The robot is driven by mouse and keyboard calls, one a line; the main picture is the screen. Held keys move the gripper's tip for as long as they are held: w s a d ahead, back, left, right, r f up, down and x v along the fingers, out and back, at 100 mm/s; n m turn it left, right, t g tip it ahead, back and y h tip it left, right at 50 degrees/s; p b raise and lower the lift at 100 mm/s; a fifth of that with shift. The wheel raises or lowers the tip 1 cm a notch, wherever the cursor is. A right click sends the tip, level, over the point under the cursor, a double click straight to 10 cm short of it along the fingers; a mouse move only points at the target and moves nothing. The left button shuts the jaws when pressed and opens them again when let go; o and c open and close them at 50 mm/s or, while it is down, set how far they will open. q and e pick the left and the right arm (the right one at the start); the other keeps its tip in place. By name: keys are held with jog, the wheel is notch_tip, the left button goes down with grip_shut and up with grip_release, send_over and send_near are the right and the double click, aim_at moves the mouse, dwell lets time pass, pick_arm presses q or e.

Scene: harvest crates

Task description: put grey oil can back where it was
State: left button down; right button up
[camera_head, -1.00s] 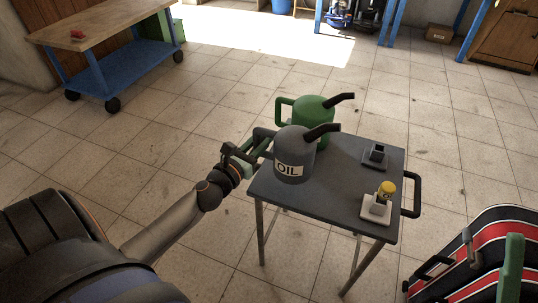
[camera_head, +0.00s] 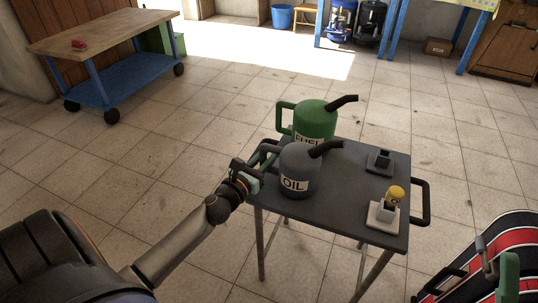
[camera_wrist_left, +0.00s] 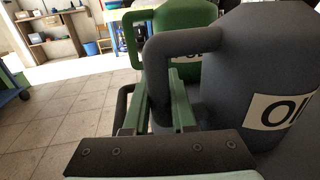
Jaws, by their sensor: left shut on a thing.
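The grey oil can (camera_head: 298,172) with a white OIL label and dark spout is upright at the near left part of the small dark table (camera_head: 350,205). Whether its base touches the tabletop I cannot tell. My left gripper (camera_head: 256,172) comes from the left and is shut on the can's handle. In the left wrist view the fingers (camera_wrist_left: 158,108) are around the handle of the grey can (camera_wrist_left: 245,80). A green fuel can (camera_head: 314,118) stands just behind the grey one and also shows in the left wrist view (camera_wrist_left: 186,32).
On the table's right side are a small dark block-like holder (camera_head: 380,160) and a pale holder (camera_head: 382,217) with a yellow-topped item (camera_head: 396,194). A blue-framed workbench (camera_head: 110,70) stands at the far left. Red-and-black case (camera_head: 500,262) lies lower right. Floor left is clear.

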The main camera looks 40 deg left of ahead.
pick_arm(q)
jog(key=c, duration=0.7)
grip_release()
jog(key=shift+c, duration=0.2)
jog(key=s+p, duration=0.1)
jog(key=s, duration=1.1)
jog(key=d+r+m+t+h, duration=0.1)
jog(key=d+r+m+t, duration=0.1)
jog(key=d+r+m, duration=0.75)
jog(key=d+r+m+t+h, duration=0.15)
jog(key=r+m, duration=0.35)
jog(key=m, duration=1)
jog(key=s+d+r+m+h, duration=0.4)
jog(key=d+r+m+h, duration=0.2)
jog(key=m, duration=0.6)
jog(key=s+d+r+m+h, duration=0.5)
jog(key=r+m+h, duration=0.1)
jog(key=m, duration=0.6)
jog(key=shift+s+d+r+h, duration=0.15)
jog(key=shift+d+r+h, duration=0.15)
jog(key=shift+h, duration=0.45)
